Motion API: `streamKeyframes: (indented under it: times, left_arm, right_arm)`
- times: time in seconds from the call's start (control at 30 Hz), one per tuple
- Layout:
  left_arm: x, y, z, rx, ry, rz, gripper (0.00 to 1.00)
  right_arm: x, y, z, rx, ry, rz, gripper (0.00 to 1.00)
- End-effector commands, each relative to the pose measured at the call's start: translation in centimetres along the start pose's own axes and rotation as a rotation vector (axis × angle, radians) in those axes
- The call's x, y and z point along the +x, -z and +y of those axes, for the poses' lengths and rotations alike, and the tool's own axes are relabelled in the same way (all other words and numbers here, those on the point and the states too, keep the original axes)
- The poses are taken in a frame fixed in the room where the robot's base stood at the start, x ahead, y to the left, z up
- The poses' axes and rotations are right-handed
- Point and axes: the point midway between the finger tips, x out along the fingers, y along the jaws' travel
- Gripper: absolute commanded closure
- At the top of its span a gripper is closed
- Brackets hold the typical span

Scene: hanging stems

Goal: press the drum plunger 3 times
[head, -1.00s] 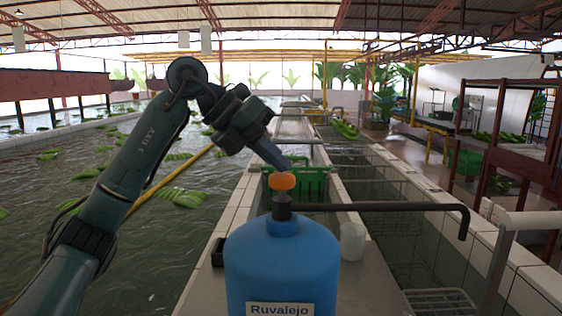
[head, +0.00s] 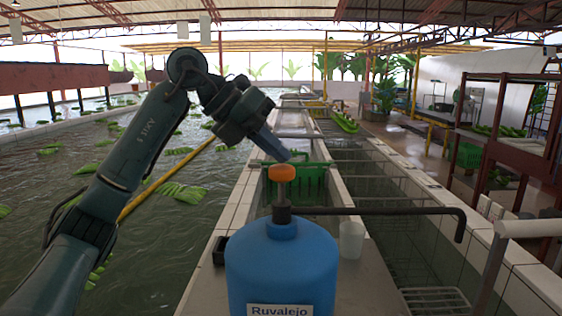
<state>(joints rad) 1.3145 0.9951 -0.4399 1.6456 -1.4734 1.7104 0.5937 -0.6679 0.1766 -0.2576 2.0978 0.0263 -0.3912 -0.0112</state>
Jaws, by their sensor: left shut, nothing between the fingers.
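The blue drum (head: 281,262) labelled "Ruvalejo" stands upright at the front centre. Its plunger has an orange cap (head: 281,173) on a dark stem, and a length of stem shows between the cap and the collar. A long dark spout (head: 380,211) runs right from the collar and bends down at its end. My left gripper (head: 284,156) is shut and empty, its tips pointing down right just over the cap. Whether the tips touch the cap is hard to tell. My right gripper is not in view.
A white cup (head: 351,240) stands right of the drum under the spout. A small black block (head: 219,251) lies left of it. A green crate (head: 312,181) is behind. Water with green banana bunches (head: 179,192) fills the left side.

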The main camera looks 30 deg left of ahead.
Motion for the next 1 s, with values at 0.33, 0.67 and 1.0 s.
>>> streamKeyframes:
  times: [0.33, 0.67, 1.0]
  left_arm:
    - [-0.9, -0.6, -0.5, -0.001, -0.001, -0.002, 1.0]
    - [-3.2, -2.3, -2.3, 0.0, 0.0, -0.002, 1.0]
    - [-4.3, -3.1, -3.1, 0.0, 0.001, -0.002, 1.0]
  right_arm:
    - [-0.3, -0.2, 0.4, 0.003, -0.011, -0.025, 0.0]
    - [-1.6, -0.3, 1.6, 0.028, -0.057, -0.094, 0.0]
    - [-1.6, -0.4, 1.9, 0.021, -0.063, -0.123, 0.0]
